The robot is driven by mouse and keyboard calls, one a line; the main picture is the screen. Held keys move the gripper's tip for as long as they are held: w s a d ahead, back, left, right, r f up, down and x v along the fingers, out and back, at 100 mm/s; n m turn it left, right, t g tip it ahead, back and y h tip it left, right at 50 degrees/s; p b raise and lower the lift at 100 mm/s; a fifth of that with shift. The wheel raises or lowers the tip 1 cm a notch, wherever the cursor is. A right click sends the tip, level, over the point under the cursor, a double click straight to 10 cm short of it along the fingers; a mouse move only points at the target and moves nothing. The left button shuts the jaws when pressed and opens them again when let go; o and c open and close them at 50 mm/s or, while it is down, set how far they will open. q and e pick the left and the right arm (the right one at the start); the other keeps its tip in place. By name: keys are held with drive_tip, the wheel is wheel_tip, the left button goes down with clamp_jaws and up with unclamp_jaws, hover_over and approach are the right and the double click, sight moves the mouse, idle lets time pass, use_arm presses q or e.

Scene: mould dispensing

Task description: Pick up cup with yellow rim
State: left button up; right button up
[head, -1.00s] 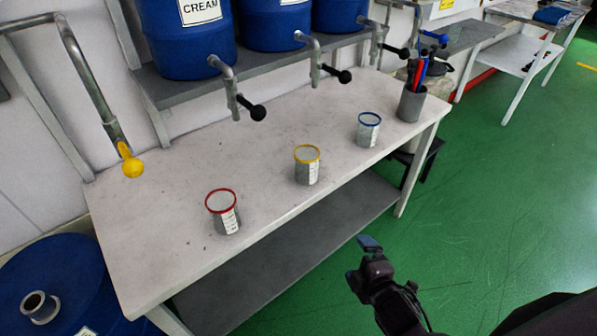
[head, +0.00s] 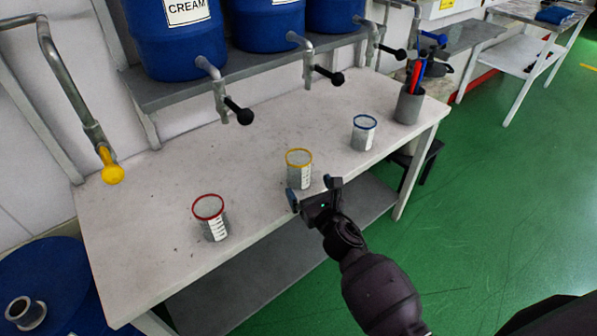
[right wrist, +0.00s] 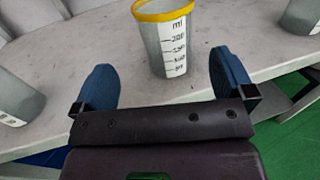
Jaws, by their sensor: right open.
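The cup with the yellow rim (head: 299,170) stands upright on the white table, in the middle of a row of 3 cups. In the right wrist view the same cup (right wrist: 170,42) is straight ahead, its measuring scale facing me. My right gripper (head: 311,190) is at the table's front edge, just in front of this cup. In the right wrist view its two blue fingers (right wrist: 165,85) are spread wide, with the cup beyond and between them, and nothing is held. My left gripper is not in view.
A red-rimmed cup (head: 210,217) stands to the left and a blue-rimmed cup (head: 364,132) to the right on the table (head: 130,235). A grey holder with tools (head: 409,104) is at the right end. Taps (head: 222,95) under blue barrels overhang the table's back.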

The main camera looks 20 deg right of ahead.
sight(302, 175)
drive_tip(key=w, duration=0.3)
drive_tip(key=shift+w+a, duration=0.1)
drive_tip(key=shift+w, duration=0.15)
drive_tip(key=shift+w+r, duration=0.2)
drive_tip(key=shift+w, duration=2.45)
drive_tip(key=shift+c, duration=0.5)
drive_tip(key=c, duration=0.9)
